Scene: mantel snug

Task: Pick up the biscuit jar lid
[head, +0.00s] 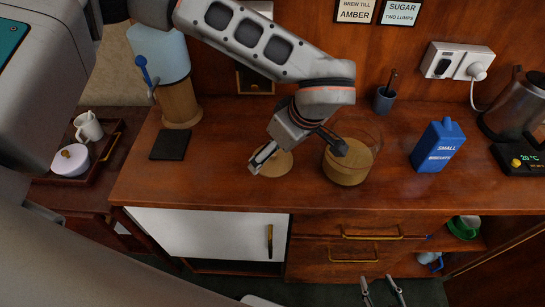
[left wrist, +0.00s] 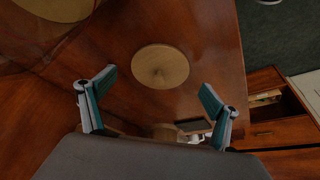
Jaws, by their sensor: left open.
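The biscuit jar lid (head: 275,163) is a flat round light-wood disc lying on the wooden counter; in the left wrist view the lid (left wrist: 160,66) shows a small knob at its centre. My left gripper (head: 298,158) is open and empty above the counter, its fingers spread on either side of the lid; the left wrist view also shows the gripper (left wrist: 156,90), with the lid beyond the fingertips and untouched. The glass jar (head: 348,165) with tan contents stands just right of the lid. My right gripper (head: 378,281) is open and empty at the bottom, in front of the drawers.
A dark slate (head: 170,145) and a blue-topped dispenser (head: 178,90) are left on the counter. A blue carton (head: 438,146), a dark cup (head: 384,100) and a kettle (head: 515,105) stand to the right. The counter's front strip is clear.

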